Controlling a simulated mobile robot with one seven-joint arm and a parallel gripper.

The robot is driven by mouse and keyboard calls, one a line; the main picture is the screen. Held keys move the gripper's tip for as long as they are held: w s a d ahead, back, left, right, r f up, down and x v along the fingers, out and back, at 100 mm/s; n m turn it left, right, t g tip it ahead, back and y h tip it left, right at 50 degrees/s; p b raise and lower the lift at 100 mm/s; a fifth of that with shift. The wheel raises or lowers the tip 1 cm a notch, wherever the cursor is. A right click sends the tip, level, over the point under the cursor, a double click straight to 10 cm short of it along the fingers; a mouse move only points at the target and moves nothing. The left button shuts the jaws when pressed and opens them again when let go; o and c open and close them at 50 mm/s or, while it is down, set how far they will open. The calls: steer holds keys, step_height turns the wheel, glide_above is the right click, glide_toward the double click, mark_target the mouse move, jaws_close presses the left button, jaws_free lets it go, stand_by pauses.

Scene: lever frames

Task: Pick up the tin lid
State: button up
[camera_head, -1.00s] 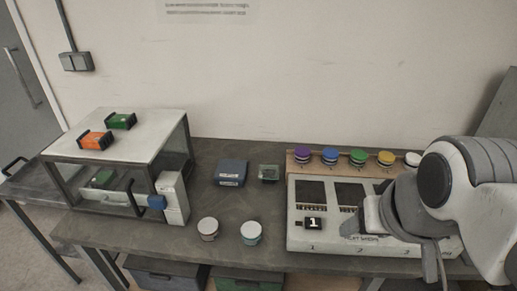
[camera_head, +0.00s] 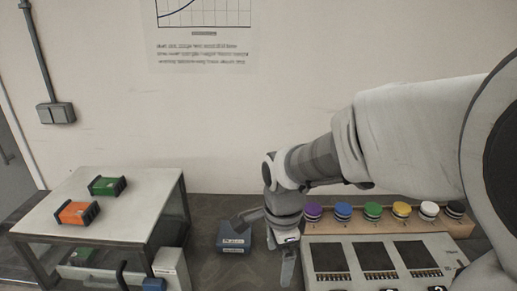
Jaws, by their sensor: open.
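My gripper (camera_head: 262,250) hangs over the bench near its back, at the right end of the blue box (camera_head: 232,239). Its two fingers are spread apart, one toward the left over the box and one pointing down. I see nothing between them. I cannot make out the tin lid in this view. The two round tins with pale tops seen earlier are outside the frame now. The small grey-green item that lay right of the blue box is hidden by my gripper.
A white-topped cabinet (camera_head: 140,222) with an orange block (camera_head: 77,212) and a green block (camera_head: 107,186) stands at left. A panel (camera_head: 438,249) with dark screens is at right, before a wooden rack of coloured knobs (camera_head: 343,211). My arm crosses above them.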

steer(key=f+m, duration=0.1)
steer(key=f, duration=0.4)
steer(key=a+f+m, duration=0.1)
steer(key=f, duration=0.4)
steer(key=w+a+f+m+b, duration=0.1)
steer(key=f, duration=0.4)
steer(key=shift+a+f+g, duration=0.15)
steer(key=shift+f+g, duration=0.25)
steer(key=shift+d+f, duration=0.2)
steer(key=shift+f, duration=1.15)
steer(key=shift+d+f, duration=0.15)
steer(key=shift+f, duration=1.15)
steer(key=c, duration=1.2)
steer(key=shift+r, duration=0.1)
steer(key=shift+c, duration=0.2)
